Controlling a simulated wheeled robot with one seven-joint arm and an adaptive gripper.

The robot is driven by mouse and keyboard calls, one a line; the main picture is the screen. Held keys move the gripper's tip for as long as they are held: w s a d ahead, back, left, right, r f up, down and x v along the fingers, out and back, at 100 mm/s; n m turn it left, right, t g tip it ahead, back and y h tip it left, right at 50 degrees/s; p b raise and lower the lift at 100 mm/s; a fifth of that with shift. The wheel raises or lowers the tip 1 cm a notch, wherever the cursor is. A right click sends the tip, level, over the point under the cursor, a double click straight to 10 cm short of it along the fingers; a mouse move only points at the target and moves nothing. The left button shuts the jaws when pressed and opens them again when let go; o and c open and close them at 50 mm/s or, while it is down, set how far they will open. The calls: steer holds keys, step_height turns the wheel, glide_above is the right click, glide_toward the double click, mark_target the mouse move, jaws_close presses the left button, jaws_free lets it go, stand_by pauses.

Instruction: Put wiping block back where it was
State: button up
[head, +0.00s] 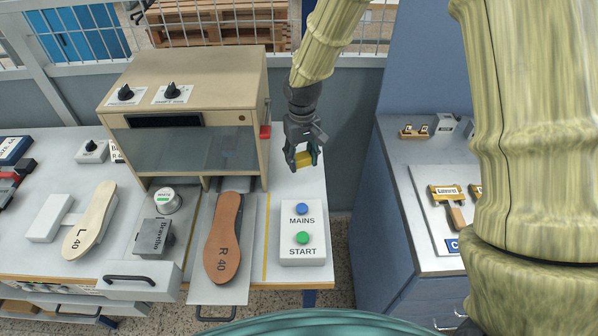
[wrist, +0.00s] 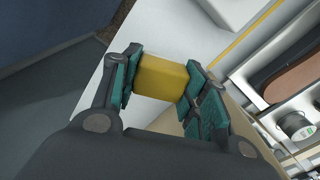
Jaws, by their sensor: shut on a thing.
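The wiping block looks like a small yellow block (head: 304,159). My gripper (head: 303,160) is shut on it and holds it over the right end of the workbench (head: 285,183), behind the white button box. In the wrist view the yellow block (wrist: 161,77) sits between the two teal-padded fingers of my gripper (wrist: 163,82), with its front face clear. I cannot tell whether the block touches the bench top.
The button box (head: 302,256) has blue MAINS and green START buttons. The stamping machine (head: 185,100) stands left of my gripper, with a brown R 40 sole (head: 223,240) in front. A grey side cabinet (head: 410,190) lies right, across a floor gap.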

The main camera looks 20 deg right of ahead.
mark_target(301, 169)
steer(key=shift+s+f, duration=0.45)
steer(key=shift+f, duration=0.4)
steer(key=shift+w+f+p, duration=0.2)
steer(key=shift+w+f, duration=0.25)
steer(key=shift+f, duration=0.2)
steer(key=shift+w+f+p, duration=0.2)
steer(key=shift+w+f, duration=0.2)
steer(key=shift+f, duration=0.2)
steer(key=shift+s+f, duration=0.2)
steer(key=shift+s, duration=0.25)
steer(key=shift+s+f+p, duration=0.15)
steer(key=shift+f+p, duration=0.2)
steer(key=shift+w+f+p, duration=0.15)
steer(key=shift+w+f, duration=0.05)
steer(key=shift+f, duration=0.4)
steer(key=shift+w+f+p, duration=0.15)
steer(key=shift+f, duration=0.6)
steer(key=shift+s+r, duration=0.1)
steer(key=shift+s, duration=0.05)
steer(key=o, duration=0.9)
steer(key=shift+r+b, duration=1.9)
steer(key=shift+r, duration=4.05)
